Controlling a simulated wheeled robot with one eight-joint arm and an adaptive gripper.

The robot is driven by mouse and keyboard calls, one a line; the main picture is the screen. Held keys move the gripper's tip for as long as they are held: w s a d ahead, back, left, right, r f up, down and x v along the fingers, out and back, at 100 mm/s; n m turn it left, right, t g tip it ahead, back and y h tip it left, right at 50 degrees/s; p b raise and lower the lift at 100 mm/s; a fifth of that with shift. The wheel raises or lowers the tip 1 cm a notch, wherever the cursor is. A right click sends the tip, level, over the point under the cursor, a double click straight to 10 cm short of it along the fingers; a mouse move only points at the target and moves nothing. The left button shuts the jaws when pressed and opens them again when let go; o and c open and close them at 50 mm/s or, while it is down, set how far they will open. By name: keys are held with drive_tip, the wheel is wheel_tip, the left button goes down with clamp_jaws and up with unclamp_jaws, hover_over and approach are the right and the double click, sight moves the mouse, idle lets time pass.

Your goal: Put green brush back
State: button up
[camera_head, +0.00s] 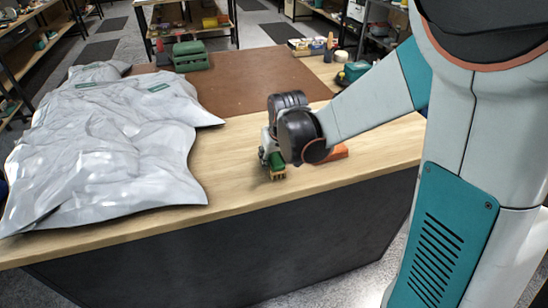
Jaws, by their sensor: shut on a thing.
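The green brush (277,160) is near the front edge of the wooden workbench (235,180), with tan bristles pointing down. My gripper (268,155) is shut on it from above and to the right. My wrist hides part of the fingers and part of the brush. I cannot tell whether the bristles touch the benchtop. An orange item (335,153) lies on the bench just right of my wrist, partly hidden by my arm.
A crumpled grey plastic sheet (110,140) covers the bench's left side. A brown mat (245,85) lies behind my gripper, largely clear. A green box (190,56) stands at the back. Small bottles and containers (310,46) stand at the back right.

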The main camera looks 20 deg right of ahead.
drive_tip(key=o, duration=1.2)
drive_tip(key=shift+f, duration=0.1)
drive_tip(key=p+v, duration=0.4)
drive_tip(key=v, duration=0.7)
drive_tip(key=s+r+t, duration=0.1)
drive_tip(key=s+r, duration=0.1)
drive_tip(key=s, duration=0.4)
drive_tip(key=s+r+t, duration=0.1)
drive_tip(key=s+r, duration=0.1)
drive_tip(key=s, duration=0.4)
drive_tip(key=s+r, duration=0.3)
drive_tip(key=s, duration=0.3)
drive_tip(key=shift+s+r+t+p, duration=0.1)
drive_tip(key=shift+s+t+p, duration=0.25)
drive_tip(key=shift+t+p, duration=0.05)
